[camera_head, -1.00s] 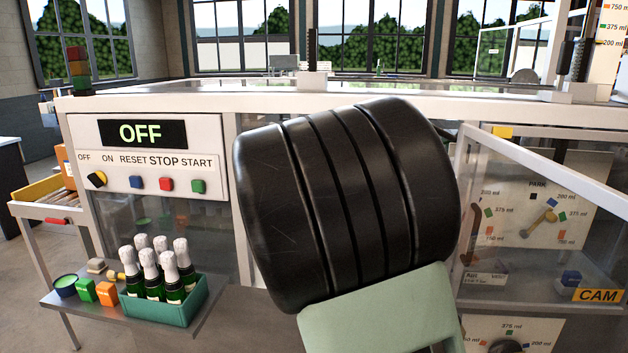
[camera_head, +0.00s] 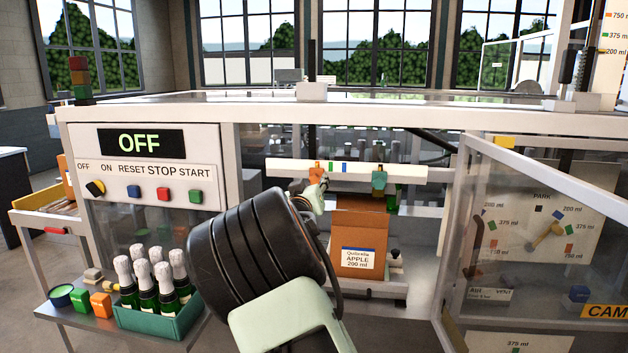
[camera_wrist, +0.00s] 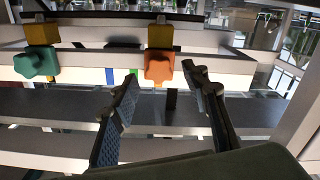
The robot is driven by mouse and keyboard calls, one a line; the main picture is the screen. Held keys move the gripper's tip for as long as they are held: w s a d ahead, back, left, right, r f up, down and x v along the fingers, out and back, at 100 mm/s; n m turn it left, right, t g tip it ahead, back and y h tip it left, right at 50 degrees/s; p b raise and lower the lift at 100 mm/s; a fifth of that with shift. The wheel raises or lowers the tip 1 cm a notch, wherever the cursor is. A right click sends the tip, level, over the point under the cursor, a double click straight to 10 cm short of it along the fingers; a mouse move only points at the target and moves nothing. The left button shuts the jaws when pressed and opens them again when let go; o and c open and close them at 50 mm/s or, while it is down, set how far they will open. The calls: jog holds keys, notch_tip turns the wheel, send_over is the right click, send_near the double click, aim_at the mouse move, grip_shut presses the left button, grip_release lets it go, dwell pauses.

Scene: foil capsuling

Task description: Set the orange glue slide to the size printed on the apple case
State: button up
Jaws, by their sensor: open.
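The orange glue slide (camera_head: 318,173) sits on the white rail (camera_head: 410,174), left of a green mark and a blue mark (camera_head: 345,167) in the head view. A teal slide (camera_head: 379,183) sits further right on the rail. The brown apple case (camera_head: 371,228) stands below; its label (camera_head: 358,259) reads "APPLE 200 ml". My gripper (camera_head: 316,194) is at the orange slide. In the wrist view my gripper (camera_wrist: 160,71) is open, with the orange slide's knob (camera_wrist: 159,65) showing between the fingertips; contact cannot be told. The teal slide's knob (camera_wrist: 36,63) is at the left there.
A white machine frame (camera_head: 350,112) runs above the rail. An open clear door (camera_head: 545,165) stands at the right. A teal crate of bottles (camera_head: 160,318) stands on the left shelf. The panel display (camera_head: 140,143) reads OFF. A size chart behind the door shows 200 ml in blue.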

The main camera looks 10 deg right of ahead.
jog(key=shift+x, duration=1.25)
grip_shut()
